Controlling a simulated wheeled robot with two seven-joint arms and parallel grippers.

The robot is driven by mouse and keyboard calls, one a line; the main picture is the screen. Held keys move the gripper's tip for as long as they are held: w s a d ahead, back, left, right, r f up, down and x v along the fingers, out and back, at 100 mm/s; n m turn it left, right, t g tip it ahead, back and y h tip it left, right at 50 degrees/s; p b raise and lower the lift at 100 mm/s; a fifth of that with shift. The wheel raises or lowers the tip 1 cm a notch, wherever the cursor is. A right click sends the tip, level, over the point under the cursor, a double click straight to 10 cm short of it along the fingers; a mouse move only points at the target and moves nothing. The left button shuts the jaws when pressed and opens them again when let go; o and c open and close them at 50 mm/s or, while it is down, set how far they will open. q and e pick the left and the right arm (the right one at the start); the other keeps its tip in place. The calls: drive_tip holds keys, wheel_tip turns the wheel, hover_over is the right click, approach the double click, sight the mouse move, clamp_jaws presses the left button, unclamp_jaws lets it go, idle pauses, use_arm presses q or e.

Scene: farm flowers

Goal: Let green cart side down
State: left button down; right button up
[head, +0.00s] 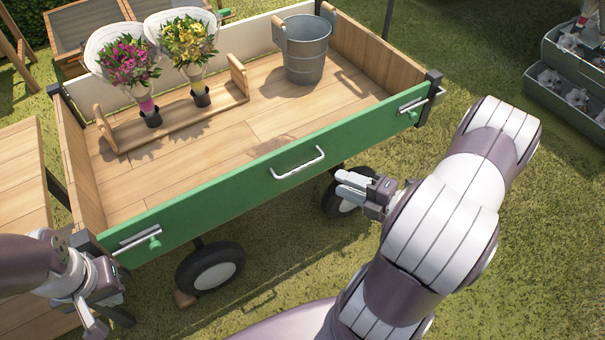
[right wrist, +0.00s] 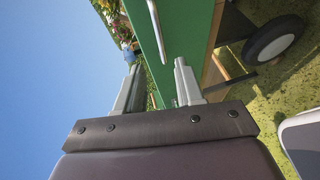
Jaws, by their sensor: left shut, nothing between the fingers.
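The green cart side (head: 245,180) stands upright along the near edge of the wooden cart. A silver handle (head: 298,163) is at its middle; the handle also shows in the right wrist view (right wrist: 157,30). A left latch with a green knob (head: 155,244) and a right latch with a green knob (head: 412,117) sit near its ends. My left gripper (head: 97,326) is shut and empty, below and left of the left latch. My right gripper (head: 345,184) is open and empty, in front of the green side, right of the handle. In the right wrist view the green side shows between and beyond its fingers (right wrist: 157,82).
On the cart bed, a wooden holder (head: 180,122) carries two bouquets, and a metal bucket (head: 305,55) stands at the back. Wheels (head: 212,268) stick out below the green side. A wooden table (head: 20,180) is at left, and stacked grey crates (head: 560,85) at right.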

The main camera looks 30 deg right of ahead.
sight(304, 168)
drive_tip(key=b+x, duration=0.2)
drive_tip(key=x, duration=0.9)
drive_tip(key=shift+a, duration=0.1)
clamp_jaws()
